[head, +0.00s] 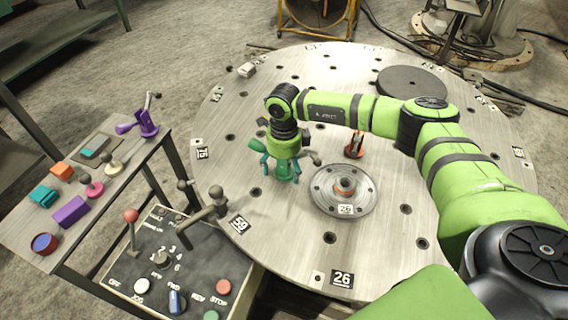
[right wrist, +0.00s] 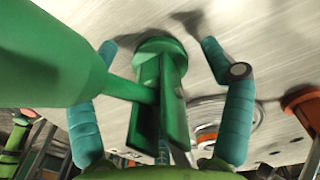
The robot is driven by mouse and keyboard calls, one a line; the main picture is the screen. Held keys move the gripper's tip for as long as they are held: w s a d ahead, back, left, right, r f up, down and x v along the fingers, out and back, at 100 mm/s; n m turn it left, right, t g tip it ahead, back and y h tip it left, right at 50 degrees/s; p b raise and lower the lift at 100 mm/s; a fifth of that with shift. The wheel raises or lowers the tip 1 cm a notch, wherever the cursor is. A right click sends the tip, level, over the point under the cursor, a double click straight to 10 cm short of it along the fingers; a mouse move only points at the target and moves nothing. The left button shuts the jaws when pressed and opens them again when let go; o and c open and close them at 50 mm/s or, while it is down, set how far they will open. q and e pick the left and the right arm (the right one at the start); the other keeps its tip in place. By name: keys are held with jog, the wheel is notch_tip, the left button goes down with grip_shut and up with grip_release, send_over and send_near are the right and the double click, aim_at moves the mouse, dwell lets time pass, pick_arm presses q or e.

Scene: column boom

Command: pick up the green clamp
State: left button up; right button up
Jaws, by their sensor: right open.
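The green clamp (head: 285,174) stands upright on the large round metal table, mostly hidden under my right gripper (head: 284,162) in the head view. In the right wrist view the green clamp (right wrist: 148,110) rises between the two teal fingers of my right gripper (right wrist: 159,46). The fingers are open, one on each side of the clamp, with visible gaps. The clamp's thick green arm reaches left, close to the camera, and covers part of the left finger. My left gripper is not in view.
An orange clamp (head: 354,146) and a round flange (head: 327,202) are right of the green clamp. A dark disc (head: 411,82) lies farther back. A control box (head: 190,255) with levers stands at the front left. A side table (head: 25,222) holds a purple clamp (head: 146,123) and several small parts.

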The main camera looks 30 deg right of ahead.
jog(key=c, duration=1.1)
jog(key=shift+r, duration=0.1)
jog(key=shift+c, duration=0.9)
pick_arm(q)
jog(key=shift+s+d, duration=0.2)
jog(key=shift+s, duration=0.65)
pick_arm(e)
jog(key=shift+w+r, duration=0.15)
jog(key=shift+r, duration=0.4)
jog(key=r, duration=0.2)
jog(key=d+r+b, duration=0.1)
jog(key=shift+s+r, duration=0.25)
jog(key=shift+s, duration=0.1)
pick_arm(q)
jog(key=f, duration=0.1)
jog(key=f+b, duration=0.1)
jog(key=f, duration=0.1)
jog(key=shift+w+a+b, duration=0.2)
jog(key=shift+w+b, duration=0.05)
jog(key=shift+b, duration=0.15)
pick_arm(e)
jog(key=s+d+r, duration=0.5)
jog(key=d+r, duration=0.1)
jog(key=d, duration=0.3)
jog(key=shift+s+r, duration=0.25)
